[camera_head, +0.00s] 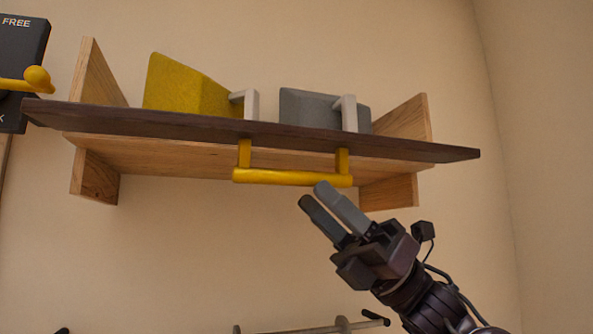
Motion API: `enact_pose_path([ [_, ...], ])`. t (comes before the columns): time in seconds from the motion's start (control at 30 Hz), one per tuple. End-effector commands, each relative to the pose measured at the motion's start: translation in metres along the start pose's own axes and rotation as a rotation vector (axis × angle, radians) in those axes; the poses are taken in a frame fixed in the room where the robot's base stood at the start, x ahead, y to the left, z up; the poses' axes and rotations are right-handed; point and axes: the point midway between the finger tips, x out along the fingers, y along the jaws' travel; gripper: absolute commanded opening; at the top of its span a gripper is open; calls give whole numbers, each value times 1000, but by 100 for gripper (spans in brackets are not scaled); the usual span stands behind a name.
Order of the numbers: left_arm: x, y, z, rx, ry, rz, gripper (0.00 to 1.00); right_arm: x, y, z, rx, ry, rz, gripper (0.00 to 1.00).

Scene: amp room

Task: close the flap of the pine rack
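The pine rack (97,78) is fixed on the wall, seen from below. Its dark brown flap (185,124) is open and juts out from the rack towards me, wider than the rack. A yellow bar handle (290,177) on two short posts hangs from the flap's outer face. My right gripper (313,193) reaches up from the lower right. Its fingertips are just below the right part of the handle, with a narrow gap between the fingers and nothing held. I cannot tell how far in depth they are from the bar. My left gripper is not in view.
A yellow block (185,87) and a grey block (310,108), each with a pale handle, stand in the rack behind the flap. A dark panel (22,45) with a yellow lever is at the far left. A metal rail (300,329) shows below. The wall beneath the rack is bare.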

Motion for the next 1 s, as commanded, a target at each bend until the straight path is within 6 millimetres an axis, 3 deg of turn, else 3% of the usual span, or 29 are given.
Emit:
enact_pose_path([
  [0.1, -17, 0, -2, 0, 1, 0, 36, 25, 1, 4, 2, -1, 2, 39],
  [0.3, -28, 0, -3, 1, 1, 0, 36, 47, 0, 2, 2, -2, 0, 39],
  [0.67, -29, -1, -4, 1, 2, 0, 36, 51, 0, 0, 2, -1, -2, 39],
  [0.93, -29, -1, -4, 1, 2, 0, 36, 51, 0, 0, 2, -2, -2, 4],
  [1.0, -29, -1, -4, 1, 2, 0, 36, 51, 0, 0, 2, -2, -2, 0],
])
